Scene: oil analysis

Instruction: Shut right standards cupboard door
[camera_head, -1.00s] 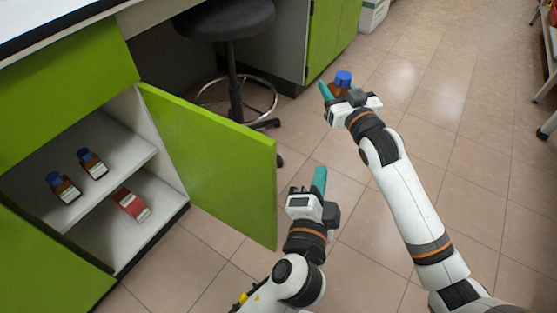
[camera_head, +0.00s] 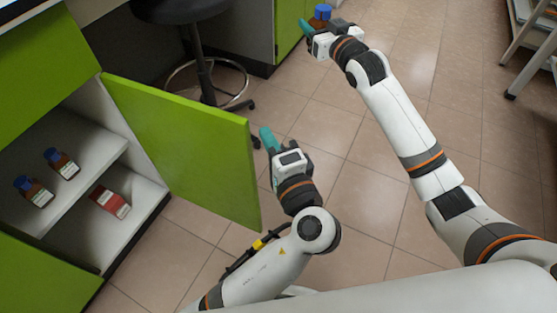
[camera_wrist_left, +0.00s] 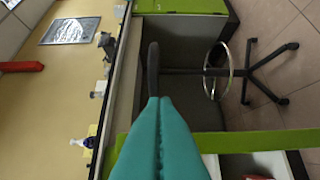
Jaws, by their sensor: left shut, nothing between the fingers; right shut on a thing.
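The right standards cupboard door (camera_head: 185,145) is a green panel standing wide open, swung out from the cupboard's right side. In the left wrist view its edge shows as a green strip (camera_wrist_left: 250,141). My left gripper (camera_head: 268,138) is shut and empty, just right of the door's free edge; I cannot tell whether it touches. Its teal fingers (camera_wrist_left: 160,145) are closed together in the left wrist view. My right gripper (camera_head: 308,28) is shut on a brown bottle with a blue cap (camera_head: 321,14), held out away from the cupboard.
Inside the cupboard, two brown blue-capped bottles (camera_head: 62,163) stand on the upper shelf (camera_head: 95,135), and a red box (camera_head: 110,201) lies below. A black stool (camera_head: 207,75) stands behind the door.

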